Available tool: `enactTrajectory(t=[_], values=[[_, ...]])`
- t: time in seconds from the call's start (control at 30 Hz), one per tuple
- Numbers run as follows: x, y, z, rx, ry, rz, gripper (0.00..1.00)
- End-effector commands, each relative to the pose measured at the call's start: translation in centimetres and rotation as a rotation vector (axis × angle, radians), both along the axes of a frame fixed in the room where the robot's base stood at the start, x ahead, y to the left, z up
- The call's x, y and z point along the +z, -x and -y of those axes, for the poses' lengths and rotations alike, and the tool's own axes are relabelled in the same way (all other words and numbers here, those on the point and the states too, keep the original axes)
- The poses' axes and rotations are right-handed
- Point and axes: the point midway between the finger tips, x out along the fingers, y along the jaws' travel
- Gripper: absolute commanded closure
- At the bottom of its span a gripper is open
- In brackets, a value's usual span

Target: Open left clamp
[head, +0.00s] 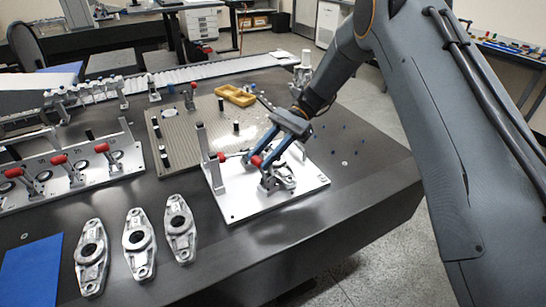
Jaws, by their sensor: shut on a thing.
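A silver fixture plate (240,208) lies near the table's front right edge in the head view. It carries two red-handled clamps. The red handle of one (221,157) is at the plate's left, by an upright metal post (216,176). The red handle of the other (257,160) is nearer the middle, above a metal part (287,178) on the plate. My gripper (262,160) reaches down from the upper right, its blue fingers around this nearer handle and shut on it. The fingers partly hide the handle and the clamp's linkage.
Three metal castings (138,242) lie on the dark table (200,275) in front. Another plate (85,190) with several red-handled clamps is at the left. A perforated plate (185,132) and a yellow tray (236,95) are behind. The table's right side is mostly clear.

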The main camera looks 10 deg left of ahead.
Motion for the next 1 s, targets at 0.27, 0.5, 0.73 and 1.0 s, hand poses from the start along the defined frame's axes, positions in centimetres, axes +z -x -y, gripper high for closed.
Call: enactTrajectory(t=[0.27,0.5,0.73,1.0], values=[[0.0,0.0,-0.2,0.001,-0.005,-0.006,1.0],[0.0,0.0,-0.1,-0.002,-0.006,-0.006,0.54],[0.0,0.0,-0.1,0.0,-0.005,-0.006,0.48],[0.6,-1.2,0.8,-0.002,-0.005,-0.005,0.48]])
